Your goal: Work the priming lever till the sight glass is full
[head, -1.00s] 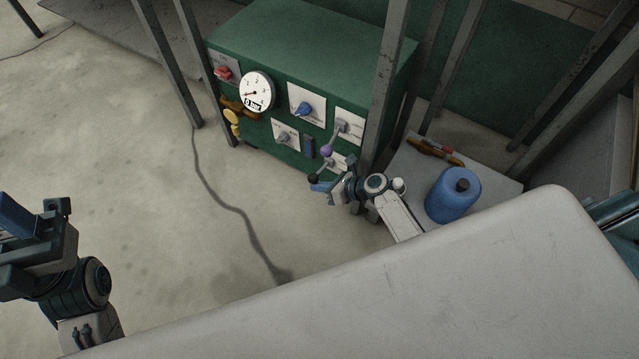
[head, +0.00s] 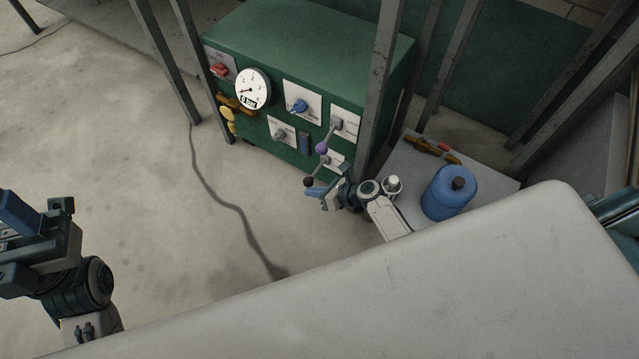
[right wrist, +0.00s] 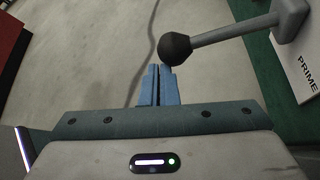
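The priming lever is a grey arm with a black knob (head: 308,182), low on the front of the green cabinet (head: 270,45). In the right wrist view its black knob (right wrist: 175,49) sticks out left from a plate marked PRIME (right wrist: 303,68). My right gripper (head: 314,191) has its blue fingers together with nothing between them. The fingertips (right wrist: 161,70) are right at the knob; I cannot tell if they touch. A narrow dark-blue upright strip (head: 305,143), likely the sight glass, is too small to read. My left gripper (head: 25,220) is at the far left, its finger gap unclear.
A purple-knobbed lever (head: 322,147) sits just above the priming lever. A gauge (head: 252,89) reads 0 bar. Blue (head: 299,106) and red (head: 219,70) knobs are on the panel. A grey post (head: 381,85) stands close by my right arm. A blue jug (head: 449,193) stands at right.

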